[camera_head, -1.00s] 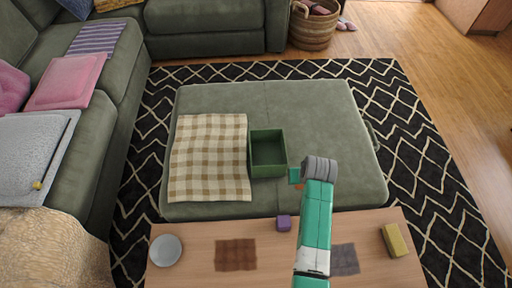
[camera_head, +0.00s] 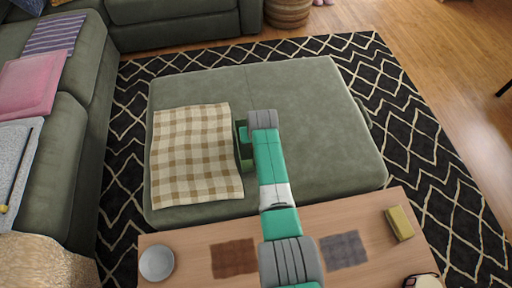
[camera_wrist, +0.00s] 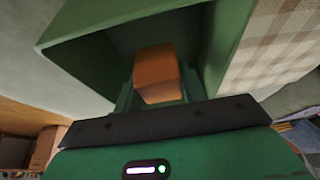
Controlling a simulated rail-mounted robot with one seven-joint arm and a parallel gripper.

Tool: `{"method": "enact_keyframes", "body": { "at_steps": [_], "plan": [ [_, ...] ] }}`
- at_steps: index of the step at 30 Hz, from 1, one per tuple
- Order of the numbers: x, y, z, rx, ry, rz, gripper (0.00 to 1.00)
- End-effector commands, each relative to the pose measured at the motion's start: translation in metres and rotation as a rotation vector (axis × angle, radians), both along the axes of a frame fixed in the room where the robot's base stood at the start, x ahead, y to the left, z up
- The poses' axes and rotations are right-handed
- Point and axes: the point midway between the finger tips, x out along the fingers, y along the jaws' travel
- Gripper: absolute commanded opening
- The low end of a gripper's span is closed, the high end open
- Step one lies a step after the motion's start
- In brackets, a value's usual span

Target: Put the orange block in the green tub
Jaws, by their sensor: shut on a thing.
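The orange block (camera_wrist: 158,75) shows in the wrist view between the two fingers of my gripper (camera_wrist: 158,92), which is shut on it. The green tub (camera_wrist: 85,50) opens right beyond the block, its walls and dark inside filling the upper middle of that view. In the head view the tub (camera_head: 241,158) stands on the green ottoman at the right edge of the checked cloth, mostly hidden by my arm. My gripper (camera_head: 243,133) is at the tub there. The block is hidden in the head view. I cannot tell whether the block is inside the rim.
The checked cloth (camera_head: 195,155) lies on the ottoman (camera_head: 310,130), whose right half is clear. The wooden table (camera_head: 190,240) in front holds a round plate (camera_head: 157,263), a brown mat (camera_head: 234,258), a grey mat (camera_head: 343,250) and a yellow block (camera_head: 400,223).

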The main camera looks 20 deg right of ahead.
Motion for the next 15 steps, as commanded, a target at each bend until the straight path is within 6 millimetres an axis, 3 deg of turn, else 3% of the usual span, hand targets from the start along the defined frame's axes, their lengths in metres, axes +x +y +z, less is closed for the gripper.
{"method": "enact_keyframes", "body": {
  "at_steps": [5,10,15],
  "plan": [
    [0.0,0.0,-0.007,0.0,0.0,0.0,0.18],
    [0.0,0.0,-0.039,0.0,0.002,0.0,0.18],
    [0.0,0.0,-0.037,0.0,-0.001,0.0,0.18]
  ]
}}
